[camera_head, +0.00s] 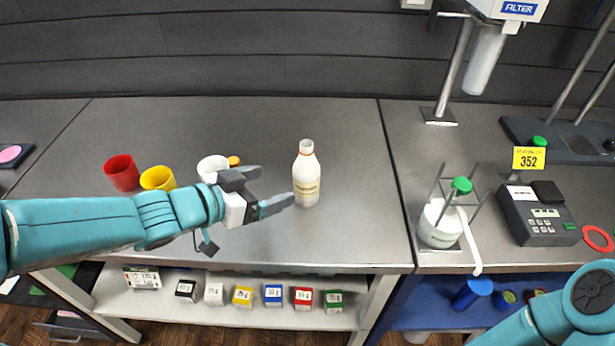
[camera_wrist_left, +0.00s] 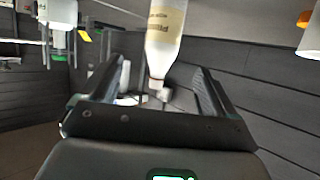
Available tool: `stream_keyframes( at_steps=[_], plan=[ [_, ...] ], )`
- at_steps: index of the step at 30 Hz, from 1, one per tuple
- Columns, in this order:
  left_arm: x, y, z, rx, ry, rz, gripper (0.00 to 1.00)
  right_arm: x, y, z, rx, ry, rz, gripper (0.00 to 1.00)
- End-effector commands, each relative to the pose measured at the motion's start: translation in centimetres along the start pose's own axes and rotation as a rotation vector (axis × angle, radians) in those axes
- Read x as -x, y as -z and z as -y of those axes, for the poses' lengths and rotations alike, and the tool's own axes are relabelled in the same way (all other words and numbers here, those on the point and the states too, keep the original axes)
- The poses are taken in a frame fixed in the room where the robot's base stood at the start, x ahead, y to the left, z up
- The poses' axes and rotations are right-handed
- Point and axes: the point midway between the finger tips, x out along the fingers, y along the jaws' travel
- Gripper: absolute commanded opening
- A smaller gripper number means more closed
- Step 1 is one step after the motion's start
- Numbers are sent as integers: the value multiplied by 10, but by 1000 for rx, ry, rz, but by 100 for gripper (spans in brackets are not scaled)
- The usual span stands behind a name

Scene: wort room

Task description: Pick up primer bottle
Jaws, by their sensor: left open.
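The primer bottle (camera_head: 306,180) is white with a pale label and no cap visible. It stands upright on the grey bench, near the middle. My left gripper (camera_head: 277,186) is open just left of the bottle, its fingers pointing toward it. In the left wrist view the bottle (camera_wrist_left: 165,38) appears inverted, with its neck toward the gap between the open fingers (camera_wrist_left: 160,80). The bottle is not gripped. My right gripper is out of view; only part of my right arm shows at the lower right of the head view.
Red (camera_head: 121,172), yellow (camera_head: 158,178) and white cups (camera_head: 212,168) stand left, near my left arm. An orange-topped item (camera_head: 234,161) sits behind the gripper. A white tub (camera_head: 440,224) and a keypad device (camera_head: 538,213) stand right. Bench around the bottle's right is clear.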

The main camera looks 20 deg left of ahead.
Motion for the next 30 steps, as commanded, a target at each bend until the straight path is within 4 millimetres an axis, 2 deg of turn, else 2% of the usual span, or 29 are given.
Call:
stream_keyframes(
  at_steps=[1, 3, 9, 16, 24, 30],
  plan=[
    [-16, -6, -2, -2, -6, 0, 89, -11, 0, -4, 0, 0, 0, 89],
    [-32, -7, -3, -2, -6, 2, 89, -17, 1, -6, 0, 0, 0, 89],
    [-70, -4, -3, 0, -4, 1, 89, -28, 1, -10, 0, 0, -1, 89],
    [-90, -4, -2, 0, -2, 2, 89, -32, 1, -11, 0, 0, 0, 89],
    [-132, -6, 3, 0, -1, 1, 89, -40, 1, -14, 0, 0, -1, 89],
    [-138, -4, 4, 0, 0, 1, 89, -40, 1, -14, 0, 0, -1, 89]
  ],
)
